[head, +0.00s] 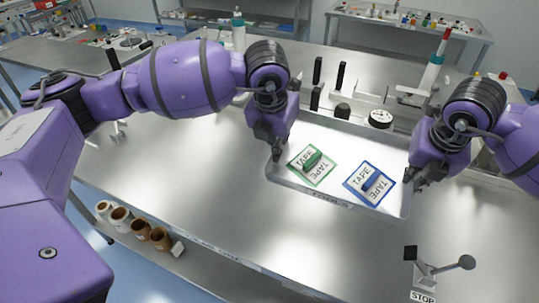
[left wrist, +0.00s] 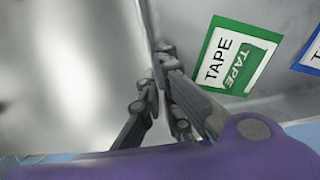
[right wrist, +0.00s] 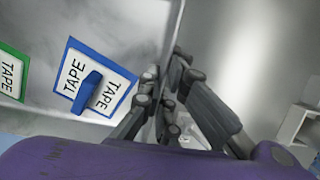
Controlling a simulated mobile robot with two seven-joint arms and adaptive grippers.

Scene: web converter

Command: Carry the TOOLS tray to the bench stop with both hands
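The TOOLS tray (head: 335,197) is a shallow metal tray, its label on the front wall. It holds a green-bordered TAPE card (head: 312,165) and a blue-bordered TAPE card (head: 369,183), each with a small tape piece on it. My left gripper (head: 275,150) has its fingers on both sides of the tray's left wall, closed on it. My right gripper (head: 415,178) grips the right wall likewise; the wall also shows between its fingers in the right wrist view (right wrist: 166,75). I cannot tell whether the tray touches the bench. The bench stop (head: 424,275), labelled STOP, stands at the front right.
Black upright holders (head: 340,75) and a round dial (head: 381,118) stand just behind the tray. A bottle with a red tip (head: 437,65) is at the back right. Rolls (head: 140,228) sit on a lower shelf at front left. The bench (head: 215,200) left of the tray is clear.

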